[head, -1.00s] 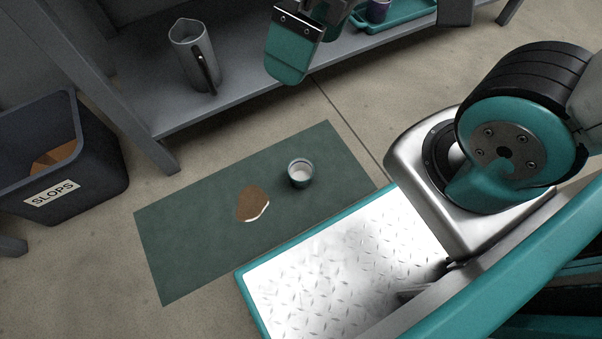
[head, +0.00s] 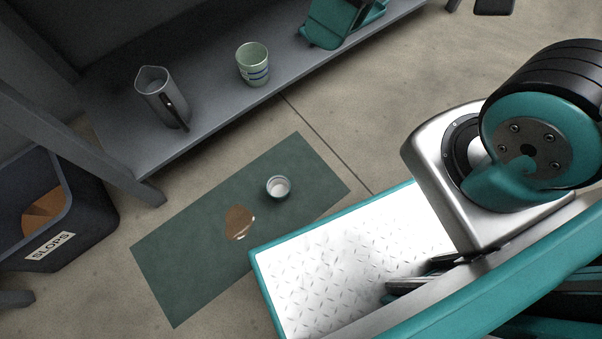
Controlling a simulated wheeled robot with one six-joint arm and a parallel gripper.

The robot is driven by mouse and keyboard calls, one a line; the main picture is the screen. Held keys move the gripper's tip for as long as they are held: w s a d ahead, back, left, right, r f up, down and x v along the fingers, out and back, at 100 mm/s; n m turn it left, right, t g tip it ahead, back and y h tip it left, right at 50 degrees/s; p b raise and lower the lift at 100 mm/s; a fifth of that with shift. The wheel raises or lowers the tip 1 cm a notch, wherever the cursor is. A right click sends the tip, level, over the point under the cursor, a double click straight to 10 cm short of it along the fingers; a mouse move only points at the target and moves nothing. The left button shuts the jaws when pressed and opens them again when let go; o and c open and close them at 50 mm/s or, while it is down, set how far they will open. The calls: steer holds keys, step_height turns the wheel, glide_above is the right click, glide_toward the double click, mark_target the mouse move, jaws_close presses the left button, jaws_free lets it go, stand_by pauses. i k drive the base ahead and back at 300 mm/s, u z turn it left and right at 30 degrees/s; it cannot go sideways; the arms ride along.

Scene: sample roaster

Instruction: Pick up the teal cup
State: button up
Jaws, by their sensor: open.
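A small grey-teal cup (head: 278,187), pale inside, stands upright on the dark green mat (head: 175,285) on the floor. It is the closest match to a teal cup, though its colour is dull here. A brown spill (head: 239,222) lies beside it on the left.
On the low grey shelf (head: 205,112) stand a grey jug (head: 160,97) and a pale green cup with blue bands (head: 253,64).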

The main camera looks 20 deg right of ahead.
mark_target(277, 186)
steer(key=z, duration=2.4)
steer(key=k, duration=1.3)
steer(key=u, duration=1.7)
